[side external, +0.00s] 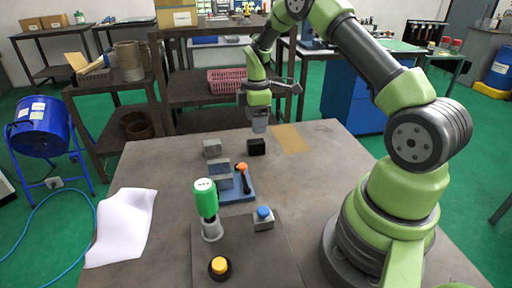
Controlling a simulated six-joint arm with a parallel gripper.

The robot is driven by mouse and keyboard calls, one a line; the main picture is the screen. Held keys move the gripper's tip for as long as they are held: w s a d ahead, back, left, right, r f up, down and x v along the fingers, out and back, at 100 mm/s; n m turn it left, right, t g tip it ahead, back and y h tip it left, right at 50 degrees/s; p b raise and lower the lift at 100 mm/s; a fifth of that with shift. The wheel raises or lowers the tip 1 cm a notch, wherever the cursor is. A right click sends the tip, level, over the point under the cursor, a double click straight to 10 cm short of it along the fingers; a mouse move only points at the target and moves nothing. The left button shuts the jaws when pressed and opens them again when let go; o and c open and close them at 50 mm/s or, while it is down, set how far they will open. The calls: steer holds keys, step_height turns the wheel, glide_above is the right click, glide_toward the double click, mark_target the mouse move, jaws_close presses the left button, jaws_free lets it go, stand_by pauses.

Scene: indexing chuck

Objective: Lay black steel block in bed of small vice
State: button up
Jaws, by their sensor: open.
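The black steel block (256,147) sits on the grey table, right of a grey block. The small vice (238,190) has a blue base, grey jaws and a dark handle with an orange knob; it stands in front of the black block, slightly to the left. I cannot see clearly into its bed from here. My gripper (259,127) points down above and just behind the black block. It is open, and nothing shows between its fingers.
A grey block (212,149) lies left of the black block. A green-topped device (206,205), a blue-button box (264,219) and a yellow button (219,266) stand nearer the front. White paper (122,225) lies at left. A tan patch (290,138) at the back right is clear.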

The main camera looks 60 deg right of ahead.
mark_target(256, 141)
step_height(256, 141, down, 8)
steer(key=shift+w+r, duration=0.1)
steer(key=shift+r, duration=0.05)
jaws_close()
stand_by(0.4)
